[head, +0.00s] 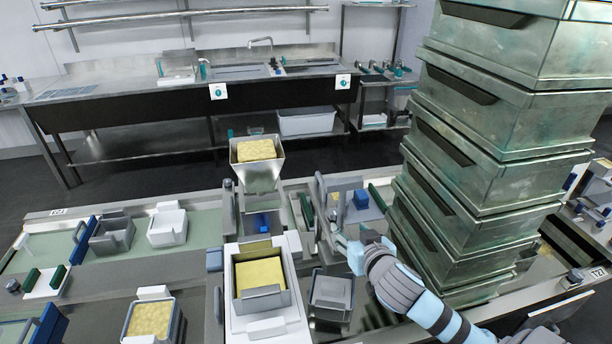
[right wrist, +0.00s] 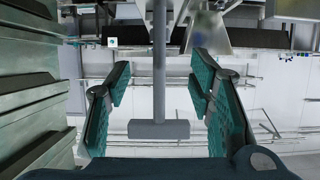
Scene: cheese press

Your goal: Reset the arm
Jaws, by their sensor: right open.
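My right gripper (head: 338,236) reaches in from the lower right in the head view, beside the upright grey lever arm (head: 320,196) of the press. In the right wrist view its two teal-padded fingers (right wrist: 160,105) are spread wide and empty. A grey T-shaped arm with a crossbar (right wrist: 158,130) shows between them in that picture. The fingers do not visibly touch it, and its depth is hard to judge. The press hopper (head: 258,172) holds a yellow block. My left gripper is not in view.
A tall stack of metal bins (head: 470,150) stands close to the right of my right arm. A white tray (head: 268,325) holds a mould with yellow curd (head: 260,274). A grey container (head: 331,292) sits just left of my wrist. A sink counter (head: 230,75) lies behind.

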